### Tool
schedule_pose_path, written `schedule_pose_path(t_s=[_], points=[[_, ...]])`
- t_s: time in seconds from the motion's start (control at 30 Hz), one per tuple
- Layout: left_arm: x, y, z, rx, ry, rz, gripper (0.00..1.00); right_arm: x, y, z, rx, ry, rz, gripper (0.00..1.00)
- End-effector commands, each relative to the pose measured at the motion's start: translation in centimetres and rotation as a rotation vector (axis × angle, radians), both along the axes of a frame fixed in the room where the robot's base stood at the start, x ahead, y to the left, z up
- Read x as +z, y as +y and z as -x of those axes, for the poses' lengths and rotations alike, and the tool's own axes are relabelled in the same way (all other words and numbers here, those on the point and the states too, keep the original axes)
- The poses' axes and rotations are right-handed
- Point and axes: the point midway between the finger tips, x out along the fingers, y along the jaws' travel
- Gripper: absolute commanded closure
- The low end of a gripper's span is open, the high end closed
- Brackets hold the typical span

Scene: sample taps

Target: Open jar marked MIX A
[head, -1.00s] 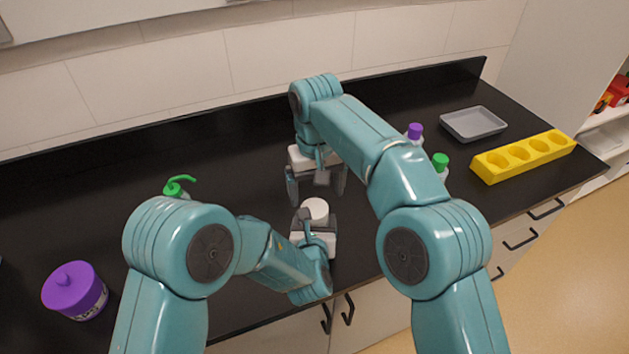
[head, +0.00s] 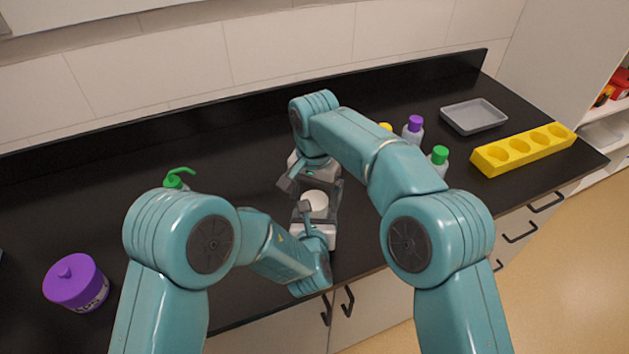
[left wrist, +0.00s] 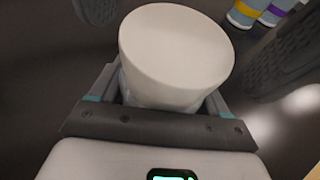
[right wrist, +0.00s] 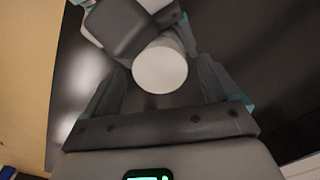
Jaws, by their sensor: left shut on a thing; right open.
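A jar with a white lid (head: 316,199) is near the front edge of the black counter. My left gripper (head: 314,216) is shut on the jar's body below the lid. The lid shows large in the left wrist view (left wrist: 176,52), and no marking can be read. My right gripper (head: 311,186) is open, with its fingers around or just above the lid. In the right wrist view the lid (right wrist: 160,66) lies between the spread fingers, apart from them as far as I can see. Most of the jar body is hidden.
A purple jar (head: 76,283) stands at the left and a green pump bottle (head: 178,178) behind my left arm. Small bottles with purple (head: 415,122) and green (head: 440,154) caps, a grey tray (head: 474,117) and a yellow rack (head: 523,149) are at the right.

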Motion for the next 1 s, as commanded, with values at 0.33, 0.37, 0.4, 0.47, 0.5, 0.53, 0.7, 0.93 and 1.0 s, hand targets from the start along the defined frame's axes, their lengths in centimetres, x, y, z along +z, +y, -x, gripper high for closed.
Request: schedule_pose_path(t_s=[0.33, 0.37, 0.4, 0.47, 0.5, 0.53, 0.7, 0.93, 1.0], points=[[-0.04, 0.02, 0.01, 0.000, 0.001, 0.000, 1.00, -0.64, 0.00, 0.01, 0.001, 0.000, 0.000, 0.10], [-0.04, 0.02, 0.01, 0.000, 0.001, 0.000, 1.00, -0.64, 0.00, 0.01, 0.001, 0.000, 0.000, 0.17], [-0.04, 0.02, 0.01, 0.000, 0.001, 0.000, 1.00, -0.64, 0.00, 0.01, 0.001, 0.000, 0.000, 0.30], [-0.04, 0.02, 0.01, 0.000, 0.001, 0.000, 1.00, -0.63, 0.00, 0.01, 0.001, 0.000, 0.000, 0.49], [-0.04, 0.02, 0.01, 0.000, 0.001, 0.000, 1.00, -0.63, 0.00, 0.01, 0.001, 0.000, 0.000, 0.62], [-0.04, 0.02, 0.01, 0.000, 0.001, 0.000, 1.00, -0.63, 0.00, 0.01, 0.001, 0.000, 0.000, 0.68], [-0.04, 0.02, 0.01, 0.001, 0.001, 0.000, 1.00, -0.62, 0.00, 0.01, 0.002, 0.000, 0.000, 0.69], [-0.04, 0.02, 0.01, 0.000, 0.001, 0.000, 1.00, -0.58, -0.02, 0.01, 0.299, -0.001, 0.000, 0.70], [-0.04, 0.02, 0.01, 0.000, 0.001, 0.000, 1.00, -0.57, -0.03, 0.01, 0.463, -0.001, 0.000, 0.70]])
